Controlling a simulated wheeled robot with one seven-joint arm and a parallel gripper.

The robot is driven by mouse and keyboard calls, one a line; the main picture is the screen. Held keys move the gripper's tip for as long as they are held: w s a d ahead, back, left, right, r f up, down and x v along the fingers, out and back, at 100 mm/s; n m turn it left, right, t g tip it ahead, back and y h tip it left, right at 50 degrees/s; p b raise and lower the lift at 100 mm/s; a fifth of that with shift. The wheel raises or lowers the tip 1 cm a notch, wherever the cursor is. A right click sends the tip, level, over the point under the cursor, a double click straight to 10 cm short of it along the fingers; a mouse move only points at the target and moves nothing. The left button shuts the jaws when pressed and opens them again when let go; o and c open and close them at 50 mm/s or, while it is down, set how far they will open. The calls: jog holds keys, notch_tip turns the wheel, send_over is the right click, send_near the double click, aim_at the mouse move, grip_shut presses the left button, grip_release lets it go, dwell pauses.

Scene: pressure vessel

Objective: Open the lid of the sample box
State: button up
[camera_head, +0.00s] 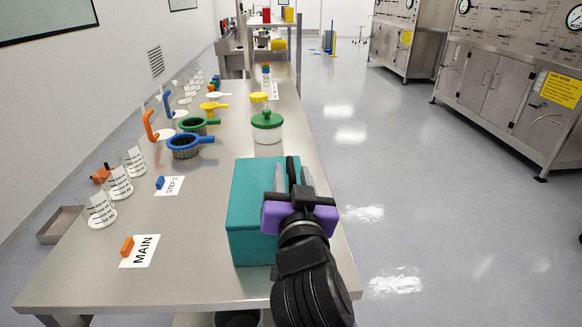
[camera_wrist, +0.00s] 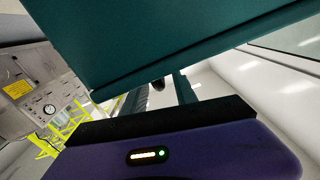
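The teal sample box (camera_head: 249,213) stands on the steel bench near its right front edge, and its lid looks closed. My gripper (camera_head: 297,176) is at the right side of the box in the head view, with its fingers pointing away from the camera. The purple gripper body hides part of the box's right side. In the wrist view, a large teal surface of the box (camera_wrist: 160,40) with a rim along its edge fills the top. My two dark fingers (camera_wrist: 160,93) show just beyond that rim, spread apart. I cannot tell whether they touch the box.
The steel bench (camera_head: 205,250) holds a green-lidded jar (camera_head: 267,126), a blue-rimmed sieve (camera_head: 186,145), a green-rimmed one (camera_head: 197,125) and beakers (camera_head: 119,183) at left. A MAIN card (camera_head: 139,251) lies left of the box. Open floor (camera_head: 420,210) is at right, before steel cabinets (camera_head: 490,90).

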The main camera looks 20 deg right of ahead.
jog(key=shift+x, duration=1.35)
grip_shut()
jog(key=shift+a, duration=0.1)
dwell(0.3)
